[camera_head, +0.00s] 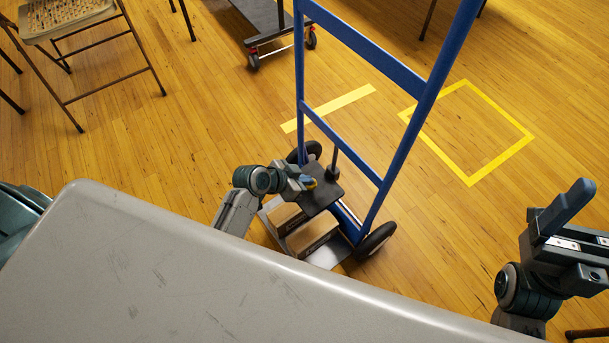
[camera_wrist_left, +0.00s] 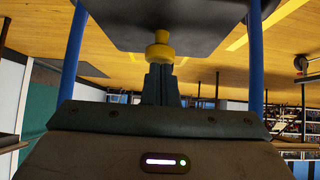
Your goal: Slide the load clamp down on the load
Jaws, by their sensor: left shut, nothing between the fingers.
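The load clamp (camera_head: 323,194) is a dark flat plate with an upright rod, at the lower frame of a blue hand truck (camera_head: 372,172). In the left wrist view the plate (camera_wrist_left: 165,18) appears at the top with a yellow knob (camera_wrist_left: 160,50). The load is cardboard boxes (camera_head: 313,234) on the truck's metal toe plate. The clamp overlaps them in the head view; I cannot tell the gap. My left gripper (camera_head: 306,183) is shut and empty, its fingertips (camera_wrist_left: 160,70) at the knob; contact is unclear. My right gripper (camera_head: 568,205) is raised at the right, away from the truck.
A grey scuffed table (camera_head: 190,275) fills the lower left foreground, its edge close to the toe plate. Yellow tape (camera_head: 470,180) marks a square on the wooden floor. A folding chair (camera_head: 70,18) and a dark flat cart (camera_head: 268,22) stand farther back.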

